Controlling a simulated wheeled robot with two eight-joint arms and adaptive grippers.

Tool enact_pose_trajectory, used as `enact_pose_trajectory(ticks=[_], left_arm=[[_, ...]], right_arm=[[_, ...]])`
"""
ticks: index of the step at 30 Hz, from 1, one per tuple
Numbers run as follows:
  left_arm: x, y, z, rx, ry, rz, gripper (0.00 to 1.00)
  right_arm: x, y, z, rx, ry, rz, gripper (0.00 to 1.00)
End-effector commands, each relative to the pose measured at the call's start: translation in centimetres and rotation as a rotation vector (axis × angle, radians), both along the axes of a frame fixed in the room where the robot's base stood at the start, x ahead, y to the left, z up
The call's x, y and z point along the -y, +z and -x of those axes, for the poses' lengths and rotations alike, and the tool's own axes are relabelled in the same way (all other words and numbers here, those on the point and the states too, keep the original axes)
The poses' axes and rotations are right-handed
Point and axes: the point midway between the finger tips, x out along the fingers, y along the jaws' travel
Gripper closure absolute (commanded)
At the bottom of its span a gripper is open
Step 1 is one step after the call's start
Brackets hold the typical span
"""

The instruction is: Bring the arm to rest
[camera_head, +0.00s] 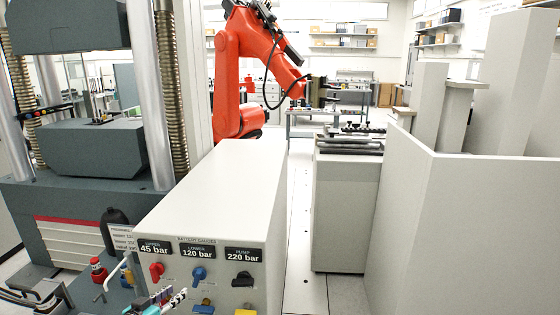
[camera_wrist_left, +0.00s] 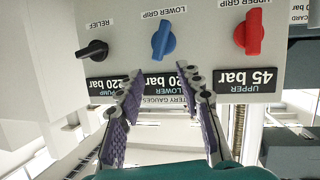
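My left gripper (camera_head: 174,297) shows at the bottom edge of the head view, in front of the control cabinet's front panel, with most of the arm out of frame. In the left wrist view its two purple-padded fingers (camera_wrist_left: 163,82) stand apart with nothing between them. Beyond them is the upside-down cabinet panel with the black relief knob (camera_wrist_left: 92,50), the blue lower grip knob (camera_wrist_left: 163,40) and the red upper grip knob (camera_wrist_left: 252,32). Whether the fingers touch the panel cannot be told. My right gripper is not in view.
The white cabinet (camera_head: 205,190) shows gauges of 45, 120 and 220 bar. A red robot arm (camera_head: 245,50) stands behind.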

Motion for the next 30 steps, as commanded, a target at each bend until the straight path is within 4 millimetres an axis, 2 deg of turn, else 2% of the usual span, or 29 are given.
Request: enact_pose_trajectory(ticks=[1,6,9,13,18,21,25,30], left_arm=[[2.4,0.9,1.0,-0.051,-0.02,0.002,0.64],[8.6,2.4,5.4,-0.234,-0.041,-0.005,0.64],[11.4,2.8,8.8,-0.332,-0.032,-0.021,0.64],[13.9,3.0,13.7,-0.442,0.0,-0.056,0.64],[15.4,2.5,20.2,-0.546,0.072,-0.116,0.64],[15.4,2.1,23.1,-0.578,0.118,-0.149,0.64],[15.0,1.7,25.5,-0.597,0.164,-0.176,0.64],[14.7,1.5,26.5,-0.602,0.188,-0.188,0.64]], right_arm=[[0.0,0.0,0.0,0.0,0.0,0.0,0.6],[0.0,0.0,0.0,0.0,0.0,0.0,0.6],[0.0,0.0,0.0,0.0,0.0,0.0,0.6],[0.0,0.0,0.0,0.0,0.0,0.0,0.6],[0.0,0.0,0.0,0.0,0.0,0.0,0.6],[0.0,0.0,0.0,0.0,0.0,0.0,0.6],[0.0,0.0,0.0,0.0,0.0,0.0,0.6],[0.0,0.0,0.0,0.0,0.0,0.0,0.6]])
